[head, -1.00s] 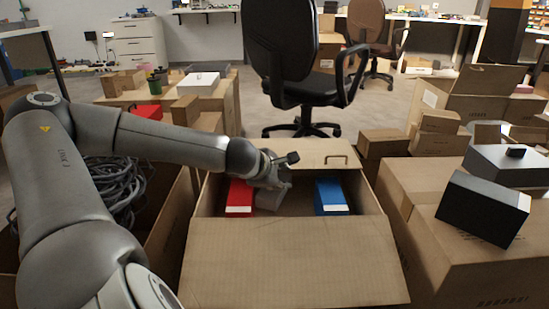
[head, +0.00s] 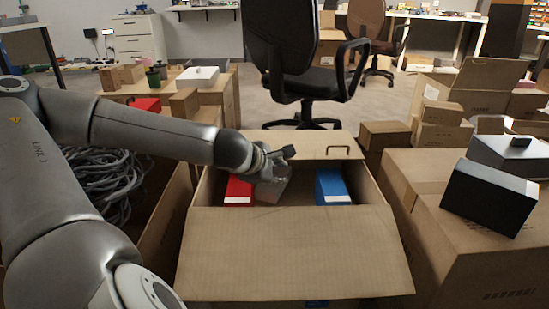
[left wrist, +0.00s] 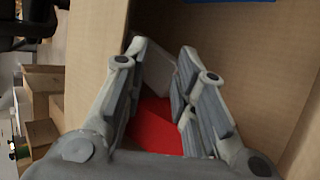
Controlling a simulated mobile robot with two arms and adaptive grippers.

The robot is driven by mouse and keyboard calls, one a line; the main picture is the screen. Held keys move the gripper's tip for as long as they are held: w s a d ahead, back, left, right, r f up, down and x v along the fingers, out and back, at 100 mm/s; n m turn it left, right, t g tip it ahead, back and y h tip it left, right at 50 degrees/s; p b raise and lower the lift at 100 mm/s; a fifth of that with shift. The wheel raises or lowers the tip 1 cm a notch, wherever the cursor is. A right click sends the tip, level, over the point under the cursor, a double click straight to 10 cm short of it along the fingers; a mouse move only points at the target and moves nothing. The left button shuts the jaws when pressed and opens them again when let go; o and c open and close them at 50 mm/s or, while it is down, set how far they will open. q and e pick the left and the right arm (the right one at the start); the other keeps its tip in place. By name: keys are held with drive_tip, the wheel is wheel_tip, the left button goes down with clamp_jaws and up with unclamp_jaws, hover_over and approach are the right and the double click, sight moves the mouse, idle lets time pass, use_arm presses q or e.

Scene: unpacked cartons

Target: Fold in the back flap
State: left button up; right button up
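An open carton (head: 380,215) stands in the middle of the head view. Inside lie a red box (head: 238,190) on the left and a blue box (head: 332,186) on the right. My left gripper (head: 272,186) reaches into the carton beside the red box, in front of the back flap. In the left wrist view its fingers (left wrist: 158,55) are spread, with a pale grey surface (left wrist: 158,68) and the red box (left wrist: 155,128) showing between them; contact is unclear. My right gripper is not in view.
An office chair (head: 300,70) stands just behind the carton. A closed carton (head: 415,185) with a black box (head: 488,197) on it is close on the right. A carton of grey cables (head: 110,180) is on the left, under my left arm.

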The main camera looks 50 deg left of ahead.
use_arm(q)
drive_tip(key=shift+r, duration=0.1)
drive_tip(key=v, duration=1.2)
